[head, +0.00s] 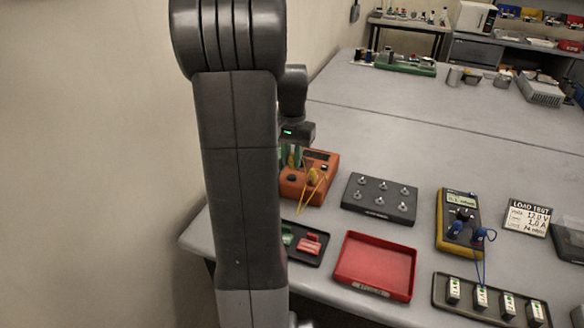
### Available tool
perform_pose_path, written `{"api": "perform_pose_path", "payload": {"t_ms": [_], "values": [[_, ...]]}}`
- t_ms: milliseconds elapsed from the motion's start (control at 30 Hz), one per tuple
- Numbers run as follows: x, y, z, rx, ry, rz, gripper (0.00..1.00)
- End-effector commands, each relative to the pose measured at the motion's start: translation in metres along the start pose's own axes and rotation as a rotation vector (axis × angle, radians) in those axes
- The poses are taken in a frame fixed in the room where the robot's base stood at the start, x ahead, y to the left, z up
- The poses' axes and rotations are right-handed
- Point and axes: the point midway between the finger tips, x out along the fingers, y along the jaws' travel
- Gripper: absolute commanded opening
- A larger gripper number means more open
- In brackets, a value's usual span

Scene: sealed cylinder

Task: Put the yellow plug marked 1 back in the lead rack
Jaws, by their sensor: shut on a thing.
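My gripper (291,157) is low over the orange box (324,160), at its left part, and partly hidden behind my own arm. Its fingers are shut on a yellow plug, which is small and hard to make out between them. A yellow lead (304,205) hangs in a loop over the front of the box. Another yellow plug end (313,177) shows at the box, right of the fingers. The number 1 cannot be read. I cannot pick out the lead rack with certainty; my arm hides the area left of the box.
A black tray with green and red pieces (309,244) lies in front of the box. Right of it are an empty red tray (375,265), a black switch panel (379,199), a yellow meter (459,220) and a tray of white blocks (490,305).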

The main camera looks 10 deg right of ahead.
Motion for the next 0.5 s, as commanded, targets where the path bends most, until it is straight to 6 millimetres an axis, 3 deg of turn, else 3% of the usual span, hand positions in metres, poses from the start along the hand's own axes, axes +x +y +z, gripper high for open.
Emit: {"api": "perform_pose_path", "payload": {"t_ms": [500], "values": [[-0.023,0.0,0.0,0.0,0.001,0.0,0.0]]}}
